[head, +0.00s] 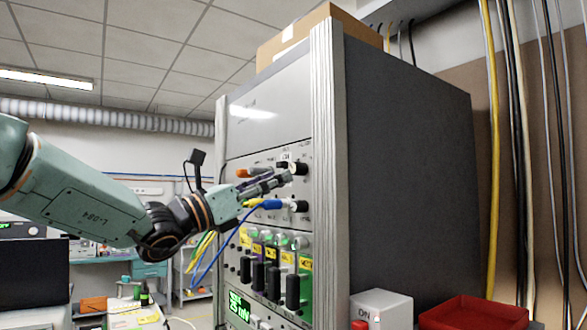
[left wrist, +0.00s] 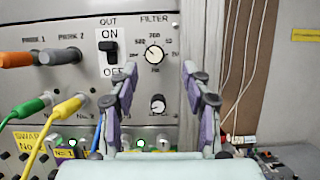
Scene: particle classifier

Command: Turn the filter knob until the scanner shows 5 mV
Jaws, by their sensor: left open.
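The filter knob (left wrist: 154,54) is a round dial with a pale pointer under the word FILTER on the grey panel. In the head view the knob (head: 299,168) sits at the panel's right edge. My left gripper (left wrist: 160,68) is open, with one finger on each side of the knob in the wrist picture; contact cannot be told. In the head view the left gripper (head: 279,181) points at the panel just left of the knob. The scanner display (head: 239,306) glows green low on the rack; its number is too small to read surely. My right gripper is not in view.
An ON/OFF switch (left wrist: 111,51) is left of the knob and a smaller knob (left wrist: 158,104) is below it. Orange (left wrist: 14,60), green (left wrist: 28,107) and yellow (left wrist: 68,106) plugs with cables crowd the left. A red tray (head: 474,312) is at lower right.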

